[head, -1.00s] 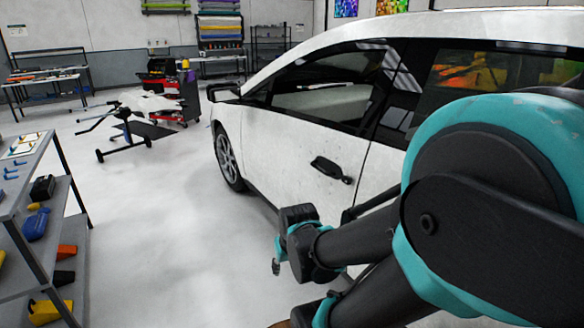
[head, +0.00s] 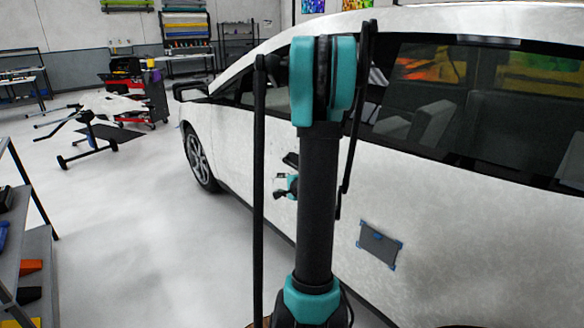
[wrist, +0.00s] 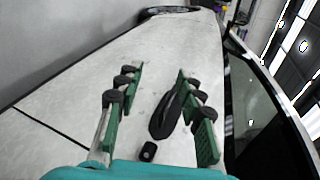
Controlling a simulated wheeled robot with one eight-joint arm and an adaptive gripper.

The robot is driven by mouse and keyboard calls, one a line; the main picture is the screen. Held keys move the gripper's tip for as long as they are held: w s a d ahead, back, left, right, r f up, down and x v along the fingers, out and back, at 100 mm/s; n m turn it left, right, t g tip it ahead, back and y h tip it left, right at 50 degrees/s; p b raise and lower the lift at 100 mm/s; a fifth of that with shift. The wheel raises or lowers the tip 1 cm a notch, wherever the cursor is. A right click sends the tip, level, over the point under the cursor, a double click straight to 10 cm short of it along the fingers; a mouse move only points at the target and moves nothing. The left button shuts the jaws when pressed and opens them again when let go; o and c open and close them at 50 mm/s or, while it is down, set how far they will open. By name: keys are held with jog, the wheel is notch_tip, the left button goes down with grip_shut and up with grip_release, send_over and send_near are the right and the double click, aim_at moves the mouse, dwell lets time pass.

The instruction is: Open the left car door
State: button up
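The white car's left door (head: 245,130) appears closed. Its black handle (head: 291,160) is mostly hidden behind my arm in the head view. My gripper (head: 287,186) is beside the door, just below the visible part of the handle, and partly hidden by my arm. In the wrist view my gripper (wrist: 158,76) is open, with green-padded fingers spread on either side of the handle (wrist: 176,108). The handle lies nearer the right finger. A small black round piece (wrist: 148,151) is near the handle's lower end. I cannot tell whether either finger touches the handle.
A dark rectangle with blue corners (head: 380,245) is on the car's side. The side mirror (head: 190,91) sticks out farther ahead. A shelf (head: 38,270) stands at left, and a wheeled stand (head: 90,140) beyond. The floor between shelf and car is clear.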

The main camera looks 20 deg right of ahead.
jog(key=w+d+m+t+h, duration=0.25)
jog(key=d+m, duration=0.35)
jog(key=d, duration=0.5)
jog(key=shift+g, duration=0.25)
jog(key=x, duration=1.1)
jog(key=d+x, duration=0.1)
jog(key=x, duration=0.4)
jog(key=shift+w+f, duration=0.15)
grip_shut()
